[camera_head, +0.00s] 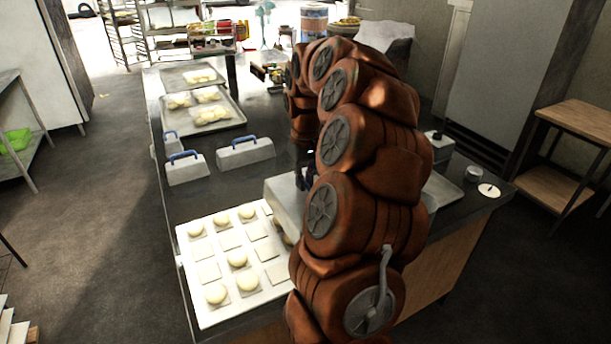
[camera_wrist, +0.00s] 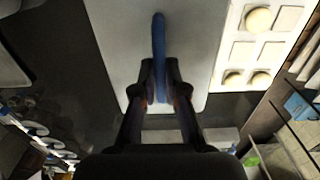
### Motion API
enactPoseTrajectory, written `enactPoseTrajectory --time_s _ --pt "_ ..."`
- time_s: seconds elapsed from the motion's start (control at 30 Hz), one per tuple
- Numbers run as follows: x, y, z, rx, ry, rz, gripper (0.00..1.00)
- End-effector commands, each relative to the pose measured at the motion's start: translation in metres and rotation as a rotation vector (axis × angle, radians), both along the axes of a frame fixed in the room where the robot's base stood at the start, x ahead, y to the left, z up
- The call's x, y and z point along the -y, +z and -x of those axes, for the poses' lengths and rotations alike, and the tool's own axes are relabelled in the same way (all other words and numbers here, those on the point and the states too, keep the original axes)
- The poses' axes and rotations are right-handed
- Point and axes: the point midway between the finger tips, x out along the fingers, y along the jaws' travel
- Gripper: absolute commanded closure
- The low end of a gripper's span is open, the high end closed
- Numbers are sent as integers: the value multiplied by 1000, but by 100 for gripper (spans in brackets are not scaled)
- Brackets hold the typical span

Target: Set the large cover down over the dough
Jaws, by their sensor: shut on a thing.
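The large cover (camera_head: 284,198) is a pale metal box with a blue handle, partly hidden behind my arm at the right side of the dough tray. In the wrist view my gripper (camera_wrist: 163,85) is shut on the blue handle (camera_wrist: 159,40) of the cover (camera_wrist: 120,35). In the head view my gripper (camera_head: 304,178) is mostly hidden by my arm. The white dough tray (camera_head: 207,318) holds pale round dough (camera_head: 237,259) on square pieces, also seen in the wrist view (camera_wrist: 258,20). The cover hides part of the tray's right side; its height above the tray cannot be told.
Smaller covers with blue handles, one (camera_head: 187,170) and a longer one (camera_head: 245,153), stand behind the tray. Metal trays of dough (camera_head: 236,122) lie farther back. A cup (camera_head: 473,174) and a white disc (camera_head: 489,190) are at the right edge. The dark counter (camera_head: 215,200) has some free room.

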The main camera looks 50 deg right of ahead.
Motion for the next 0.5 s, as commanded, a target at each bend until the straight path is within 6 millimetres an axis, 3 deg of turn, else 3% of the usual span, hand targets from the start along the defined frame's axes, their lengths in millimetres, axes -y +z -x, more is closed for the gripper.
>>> enactPoseTrajectory --time_s 0.5 --pt "1 -29 0 1 0 1 100"
